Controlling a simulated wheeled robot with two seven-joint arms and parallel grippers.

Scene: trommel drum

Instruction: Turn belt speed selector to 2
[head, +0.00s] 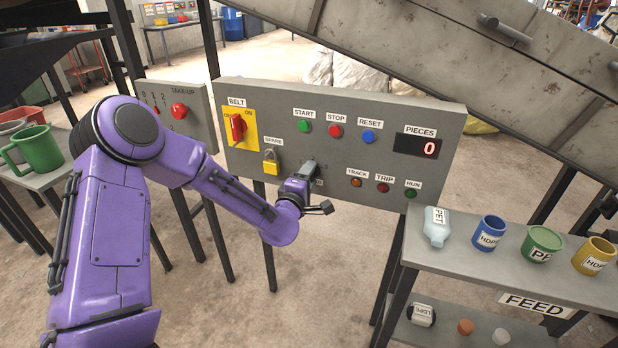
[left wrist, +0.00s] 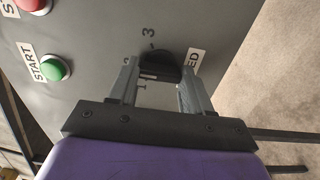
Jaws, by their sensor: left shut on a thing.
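The belt speed selector is a black knob (left wrist: 160,67) on the grey control panel (head: 235,170). In the left wrist view the numbers 1, 2 and 3 stand around it, beside a partly hidden label ending in "ED". My left gripper (head: 309,171) is at the lower middle of the panel. In the left wrist view its two fingers (left wrist: 159,62) are shut on the knob, one on each side. In the head view the gripper hides the knob. I cannot tell clearly which number the knob points to. My right gripper is not in view.
The panel also carries a red belt switch (head: 237,127), a yellow padlock (head: 271,164), a green start button (head: 304,126), a red stop button (head: 335,131) and a blue reset button (head: 368,137). The feed shelf (head: 462,257) with several containers stands at right. A take-up panel (head: 198,126) is at left.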

